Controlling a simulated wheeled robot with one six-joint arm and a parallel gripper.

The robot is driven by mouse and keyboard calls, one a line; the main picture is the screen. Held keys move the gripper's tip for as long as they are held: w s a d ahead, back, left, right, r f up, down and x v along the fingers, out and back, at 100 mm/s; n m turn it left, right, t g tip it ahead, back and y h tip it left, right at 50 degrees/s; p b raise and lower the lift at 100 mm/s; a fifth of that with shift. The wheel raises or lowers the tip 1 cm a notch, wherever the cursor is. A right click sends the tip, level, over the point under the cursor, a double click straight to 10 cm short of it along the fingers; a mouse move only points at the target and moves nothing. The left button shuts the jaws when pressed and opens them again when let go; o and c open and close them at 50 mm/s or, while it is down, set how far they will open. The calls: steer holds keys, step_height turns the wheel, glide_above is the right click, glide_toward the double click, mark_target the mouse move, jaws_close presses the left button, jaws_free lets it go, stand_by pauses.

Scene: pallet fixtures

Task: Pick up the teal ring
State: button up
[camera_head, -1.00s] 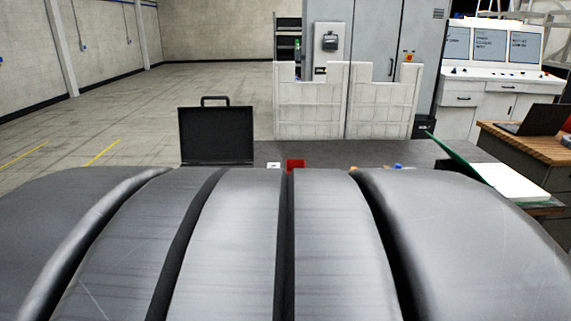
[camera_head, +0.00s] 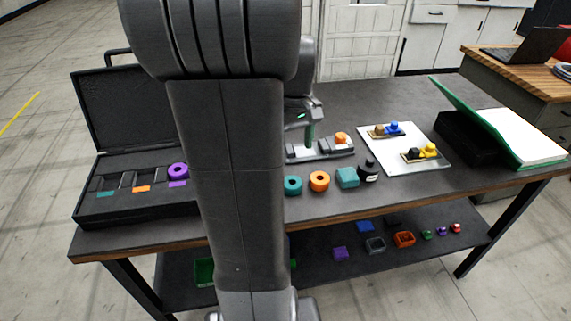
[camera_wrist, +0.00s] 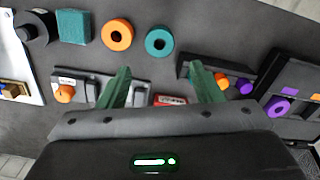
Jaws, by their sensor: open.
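The teal ring (camera_head: 292,185) lies flat on the dark table near its front edge, just right of my arm in the head view. In the wrist view the teal ring (camera_wrist: 159,41) sits beyond my fingertips, between their lines, with its hole showing. My gripper (camera_wrist: 158,80) has two green fingers, spread apart and empty. The gripper is apart from the ring. In the head view my arm hides most of the gripper; one green finger (camera_head: 310,133) shows above the grey fixture.
An open black case (camera_head: 90,208) is at left, and a white plate (camera_head: 433,143) at right.

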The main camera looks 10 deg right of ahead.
step_height(320, 180, down, 9)
steer(key=shift+w+r, duration=0.15)
steer(key=shift+r, duration=0.05)
steer(key=shift+w+a+f, duration=0.1)
steer(key=shift+w+f, duration=0.1)
steer(key=shift+f, duration=1.1)
steer(key=shift+w+f, duration=0.15)
steer(key=shift+f, duration=1.1)
steer(key=c, duration=0.8)
